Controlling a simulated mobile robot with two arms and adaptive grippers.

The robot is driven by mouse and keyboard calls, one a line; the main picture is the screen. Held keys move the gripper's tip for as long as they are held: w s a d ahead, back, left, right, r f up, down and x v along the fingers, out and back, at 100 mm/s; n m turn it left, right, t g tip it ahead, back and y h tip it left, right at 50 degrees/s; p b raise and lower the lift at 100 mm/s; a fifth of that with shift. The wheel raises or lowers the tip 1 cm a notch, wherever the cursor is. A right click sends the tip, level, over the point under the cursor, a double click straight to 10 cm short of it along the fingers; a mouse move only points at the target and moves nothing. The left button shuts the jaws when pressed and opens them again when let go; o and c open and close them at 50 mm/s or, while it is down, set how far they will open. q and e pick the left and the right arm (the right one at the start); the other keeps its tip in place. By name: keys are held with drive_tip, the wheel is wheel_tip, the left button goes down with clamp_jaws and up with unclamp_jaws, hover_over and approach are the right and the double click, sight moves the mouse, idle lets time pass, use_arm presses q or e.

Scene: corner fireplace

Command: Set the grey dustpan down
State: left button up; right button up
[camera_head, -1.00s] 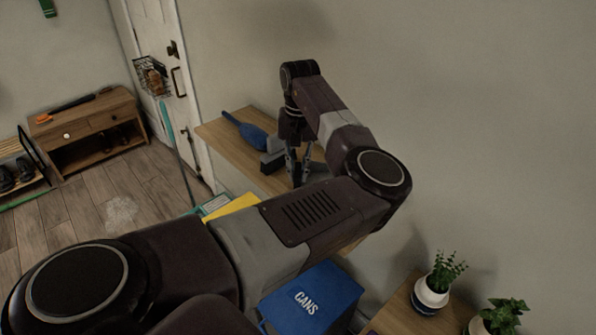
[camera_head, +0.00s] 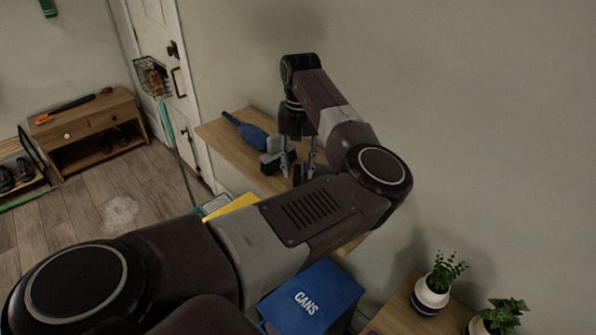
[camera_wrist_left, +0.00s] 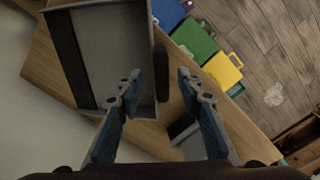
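The grey dustpan (camera_wrist_left: 112,48) lies on the wooden bench top (camera_wrist_left: 48,66) in the left wrist view, an open grey tray with a dark bar-like handle (camera_wrist_left: 162,75) at its side. In the head view my arm hides most or all of it. My left gripper (camera_wrist_left: 158,83) is open, its fingertips on either side of the dark handle with gaps visible. It also shows in the head view (camera_head: 299,166), low over the bench, fingers spread. My right gripper is not in view.
A blue long-handled item (camera_head: 246,131) and a grey block (camera_head: 271,161) lie on the bench beside the gripper. A blue CANS bin (camera_head: 312,298), with yellow (camera_wrist_left: 222,70) and green (camera_wrist_left: 195,41) bins, stands along its front. A wall is behind.

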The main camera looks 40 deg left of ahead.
use_arm(q)
wheel_tip(320, 180, up, 10)
drive_tip(key=shift+r, duration=0.25)
